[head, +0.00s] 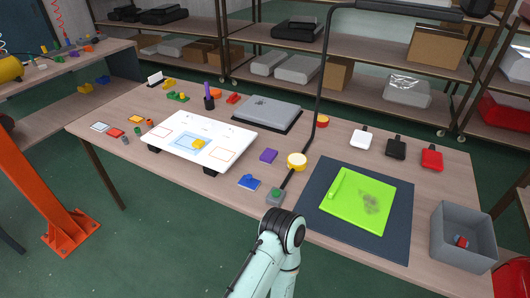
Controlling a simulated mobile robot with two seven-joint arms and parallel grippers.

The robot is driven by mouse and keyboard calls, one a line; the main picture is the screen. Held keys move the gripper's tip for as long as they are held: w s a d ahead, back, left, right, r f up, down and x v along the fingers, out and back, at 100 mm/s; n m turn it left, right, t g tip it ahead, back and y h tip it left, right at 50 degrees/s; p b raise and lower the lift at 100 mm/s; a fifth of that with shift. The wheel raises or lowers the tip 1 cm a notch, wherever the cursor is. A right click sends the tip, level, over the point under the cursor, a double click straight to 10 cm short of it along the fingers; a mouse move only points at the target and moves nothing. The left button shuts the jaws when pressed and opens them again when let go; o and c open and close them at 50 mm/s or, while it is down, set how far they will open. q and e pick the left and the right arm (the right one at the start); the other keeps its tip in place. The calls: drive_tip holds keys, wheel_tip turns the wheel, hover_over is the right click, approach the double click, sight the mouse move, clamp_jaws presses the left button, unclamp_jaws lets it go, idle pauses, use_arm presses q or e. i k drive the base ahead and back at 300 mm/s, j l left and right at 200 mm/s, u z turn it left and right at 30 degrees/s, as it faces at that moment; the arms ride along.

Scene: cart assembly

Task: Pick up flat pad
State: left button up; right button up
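A bright green flat pad (350,205) lies on a dark mat (315,212) at the right front of the table. It has a grey smudge on its right part and a green rod-like piece along its left edge. I cannot tell for certain which is the task's flat pad. One of my arms reaches in from the bottom middle, but no fingers show. Neither gripper is in view.
A white tilted board (228,150) stands left of centre, with a closed grey laptop-like case (268,112) behind it. A black lamp pole (321,75) rises mid-table. A grey bin (463,236) stands at the right front corner. Shelves stand behind.

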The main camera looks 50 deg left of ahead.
sight(269, 157)
drive_tip(key=k+j, duration=0.1)
drive_tip(key=j, duration=0.3)
drive_tip(key=k+j, duration=0.15)
drive_tip(key=j, duration=0.3)
drive_tip(key=k+j+z, duration=0.1)
drive_tip(key=j, duration=0.3)
drive_tip(key=k+j, duration=0.15)
drive_tip(key=j, duration=0.3)
drive_tip(key=k+j, duration=0.1)
drive_tip(key=j, duration=0.3)
drive_tip(key=z, duration=0.05)
